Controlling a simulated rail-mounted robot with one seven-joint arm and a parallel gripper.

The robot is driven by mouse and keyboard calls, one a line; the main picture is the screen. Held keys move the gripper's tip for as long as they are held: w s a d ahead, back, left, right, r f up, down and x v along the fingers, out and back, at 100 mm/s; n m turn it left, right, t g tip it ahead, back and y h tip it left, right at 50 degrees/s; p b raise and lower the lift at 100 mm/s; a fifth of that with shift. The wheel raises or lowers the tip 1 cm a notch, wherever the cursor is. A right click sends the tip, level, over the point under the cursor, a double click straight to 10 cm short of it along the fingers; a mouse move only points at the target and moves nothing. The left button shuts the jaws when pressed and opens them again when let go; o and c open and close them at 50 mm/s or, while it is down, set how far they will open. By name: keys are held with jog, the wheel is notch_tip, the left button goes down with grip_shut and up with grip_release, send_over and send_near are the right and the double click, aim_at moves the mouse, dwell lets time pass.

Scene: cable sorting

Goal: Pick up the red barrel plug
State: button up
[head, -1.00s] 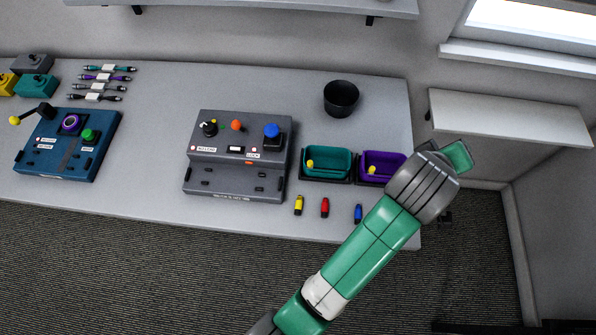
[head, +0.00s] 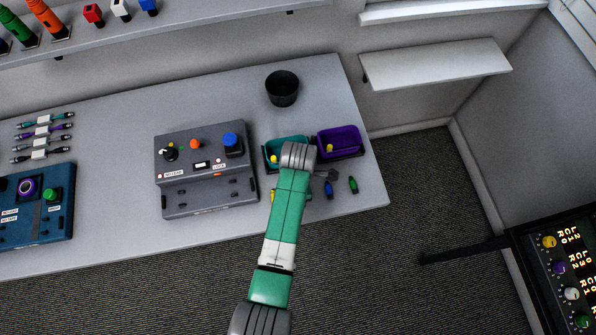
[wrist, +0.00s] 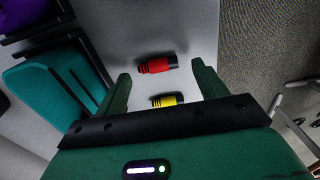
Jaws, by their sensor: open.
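The red barrel plug (wrist: 157,64) lies on its side on the grey table in the wrist view, between my fingertips as seen from above. In the head view my arm hides it. My gripper (wrist: 161,69) is open and empty, with one green finger at each side of the picture. A yellow plug (wrist: 167,100) lies beside the red one, closer to the gripper's body and also between the fingers in the picture. I cannot tell how high the fingertips are above the table.
A teal bin (head: 272,147) and a purple bin (head: 340,139) stand behind the plugs. A blue plug (head: 328,190) and a green plug (head: 353,184) lie to the right. A grey control box (head: 205,195) stands left, and a black cup (head: 282,88) behind. The table's front edge is close.

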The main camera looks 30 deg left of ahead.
notch_tip(320, 180, down, 2)
jog(key=shift+f, duration=0.1)
jog(key=c, duration=1.1)
jog(key=shift+o, duration=0.2)
jog(key=shift+r, duration=0.45)
jog(key=r, duration=0.3)
jog(key=shift+s+d+p, duration=0.1)
jog(key=shift+s+p, duration=0.15)
jog(key=shift+p, duration=0.1)
jog(key=s+d, duration=0.2)
jog(key=s, duration=0.5)
jog(key=s+d+r+p, duration=0.1)
jog(key=s+d, duration=0.1)
jog(key=s, duration=0.5)
jog(key=shift+s+d+r, duration=0.15)
jog(key=shift+s+d, duration=0.15)
jog(key=shift+s, duration=0.1)
